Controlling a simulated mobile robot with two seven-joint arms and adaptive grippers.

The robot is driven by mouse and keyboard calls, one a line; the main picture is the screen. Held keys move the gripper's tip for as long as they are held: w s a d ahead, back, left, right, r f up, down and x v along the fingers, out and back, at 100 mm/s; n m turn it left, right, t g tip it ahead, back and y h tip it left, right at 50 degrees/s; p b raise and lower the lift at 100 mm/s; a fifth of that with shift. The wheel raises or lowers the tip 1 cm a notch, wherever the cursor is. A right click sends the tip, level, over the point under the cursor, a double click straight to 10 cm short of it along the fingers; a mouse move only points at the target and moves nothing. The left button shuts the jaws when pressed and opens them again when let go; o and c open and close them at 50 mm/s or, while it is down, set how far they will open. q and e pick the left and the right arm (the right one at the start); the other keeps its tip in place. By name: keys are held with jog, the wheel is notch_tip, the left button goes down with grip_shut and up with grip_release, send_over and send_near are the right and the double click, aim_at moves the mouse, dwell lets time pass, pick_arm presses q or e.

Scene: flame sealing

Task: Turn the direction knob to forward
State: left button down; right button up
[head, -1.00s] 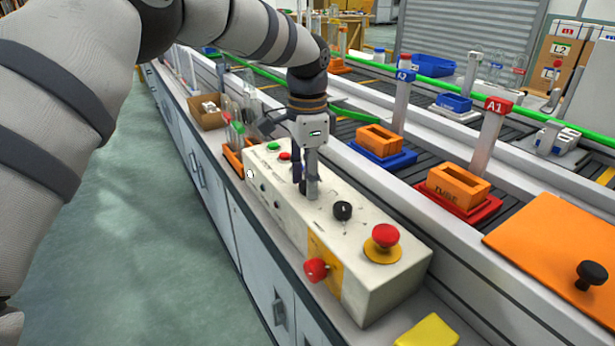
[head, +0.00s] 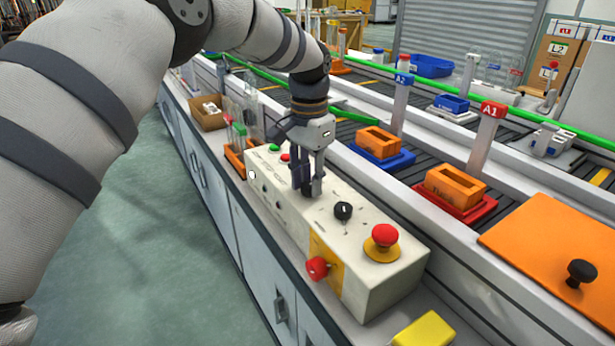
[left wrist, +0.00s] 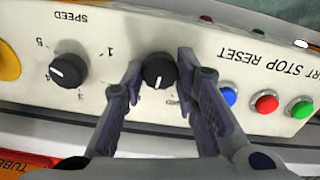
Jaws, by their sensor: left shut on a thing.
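The control box (head: 290,226) is a long white box on the bench, with knobs and buttons on its top. My left gripper (head: 307,192) points down at its top, and its fingers hide most of the direction knob in the head view. In the left wrist view the direction knob (left wrist: 160,72) is black and round with a white pointer line, which points towards the bottom of the picture. The two fingers of my left gripper (left wrist: 161,76) are on either side of it, shut on it. Its position labels are mostly hidden. My right gripper is not in view.
The speed knob (head: 343,211) stands close to the gripper. A red emergency button (head: 384,236) and a red side knob (head: 317,268) are at the near end. Blue (left wrist: 228,95), red (left wrist: 266,101) and green (left wrist: 302,107) buttons line the other side. Conveyors run behind.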

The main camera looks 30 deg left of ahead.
aim_at(309, 184)
pick_arm(q)
jog(key=n, duration=0.6)
jog(key=shift+n, duration=0.4)
dwell(0.4)
jog(key=c, duration=1.2)
grip_release()
jog(key=shift+c, duration=0.2)
notch_tip(309, 184, up, 12)
